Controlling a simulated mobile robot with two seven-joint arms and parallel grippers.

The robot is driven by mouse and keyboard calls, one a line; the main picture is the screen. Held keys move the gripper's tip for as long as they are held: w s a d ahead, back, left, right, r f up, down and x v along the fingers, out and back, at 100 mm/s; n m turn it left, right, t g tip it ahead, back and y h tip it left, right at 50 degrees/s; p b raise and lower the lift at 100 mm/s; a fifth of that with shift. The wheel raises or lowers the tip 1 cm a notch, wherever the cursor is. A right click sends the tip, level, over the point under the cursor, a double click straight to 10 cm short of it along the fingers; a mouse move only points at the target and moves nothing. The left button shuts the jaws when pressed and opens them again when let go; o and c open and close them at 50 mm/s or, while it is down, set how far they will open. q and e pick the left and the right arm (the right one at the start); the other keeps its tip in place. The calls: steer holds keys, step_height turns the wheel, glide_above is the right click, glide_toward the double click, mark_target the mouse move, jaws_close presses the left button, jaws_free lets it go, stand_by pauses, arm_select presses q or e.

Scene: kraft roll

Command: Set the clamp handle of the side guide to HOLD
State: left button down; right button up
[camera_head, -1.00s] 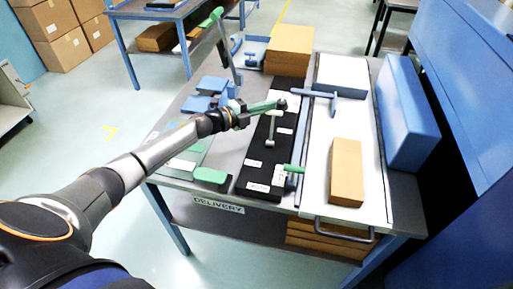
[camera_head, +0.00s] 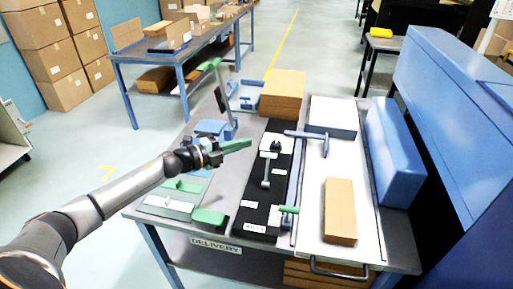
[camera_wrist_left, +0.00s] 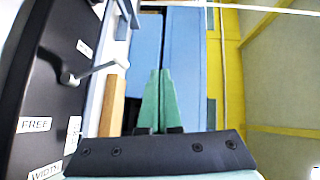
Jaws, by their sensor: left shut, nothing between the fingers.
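A black panel (camera_head: 283,185) with white labels lies along the table. A grey lever handle (camera_head: 266,172) stands on it, with a dark knob (camera_head: 276,146) near its far end. In the left wrist view the grey lever (camera_wrist_left: 96,72) points right from its pivot; a label reading FREE (camera_wrist_left: 34,124) is nearer the camera. The farther label is too small to read surely. A WIDTH label (camera_wrist_left: 45,172) is at the bottom. My left gripper (camera_head: 250,143) has green fingers, shut and empty, left of the knob and apart from the lever. My right gripper is out of view.
A green handle (camera_head: 288,209) sits at the panel's near right. A blue T-shaped bar (camera_head: 308,134) crosses beside the white board (camera_head: 352,190), which carries a cardboard block (camera_head: 340,210). A blue box (camera_head: 394,150) stands right.

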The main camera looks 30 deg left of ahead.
arm_select(q)
steer(key=shift+s+a+r, duration=0.45)
steer(key=shift+s+r, duration=0.1)
steer(key=shift+s, duration=0.1)
steer(key=shift+s+a+r, duration=0.4)
steer(key=shift+s+r, duration=0.1)
steer(key=shift+s, duration=0.15)
